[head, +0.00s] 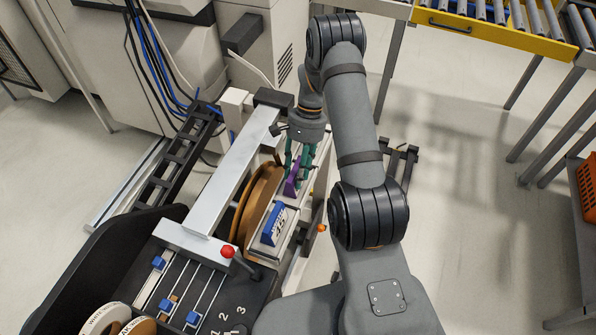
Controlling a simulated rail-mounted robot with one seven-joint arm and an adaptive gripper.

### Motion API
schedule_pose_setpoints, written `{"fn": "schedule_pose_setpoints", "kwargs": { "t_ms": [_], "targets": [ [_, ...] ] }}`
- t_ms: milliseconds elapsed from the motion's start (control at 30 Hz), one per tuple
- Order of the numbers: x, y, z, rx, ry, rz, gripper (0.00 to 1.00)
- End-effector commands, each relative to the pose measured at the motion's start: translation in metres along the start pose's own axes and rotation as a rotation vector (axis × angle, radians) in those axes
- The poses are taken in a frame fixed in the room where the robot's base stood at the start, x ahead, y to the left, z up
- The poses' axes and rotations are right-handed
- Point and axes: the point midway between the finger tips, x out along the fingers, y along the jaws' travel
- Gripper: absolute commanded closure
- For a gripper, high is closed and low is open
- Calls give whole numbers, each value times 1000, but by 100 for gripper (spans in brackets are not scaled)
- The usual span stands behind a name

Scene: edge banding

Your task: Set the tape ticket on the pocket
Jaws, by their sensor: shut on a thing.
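My gripper (299,170), with green fingers, is shut on a purple piece (291,186), which looks like the tape ticket. The fingers partly hide it. It is above or in the far part of a narrow light-edged holder beside the brown tape roll (262,208). I cannot tell whether it touches the holder. A blue block with a pale marked face (275,224) sits in the near part of that holder. Which part is the pocket is not clear from this view.
A silver beam (225,187) runs along the left of the roll. A red knob (228,252) and a black panel with blue sliders (192,318) lie nearer. An orange knob (321,228) is to the right. White-rimmed rolls (104,320) stand at bottom left.

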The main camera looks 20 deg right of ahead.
Motion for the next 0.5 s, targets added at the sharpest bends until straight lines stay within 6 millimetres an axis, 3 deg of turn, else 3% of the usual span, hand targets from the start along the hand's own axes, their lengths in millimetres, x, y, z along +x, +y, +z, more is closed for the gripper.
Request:
{"fn": "schedule_pose_setpoints", "kwargs": {
  "t_ms": [167, 200, 500],
  "targets": [
    [4, 0, -1, 0, -1, 0, 80],
    [2, 0, -1, 0, -1, 0, 62],
    [2, 0, 0, 0, -1, 0, 44]
  ]
}}
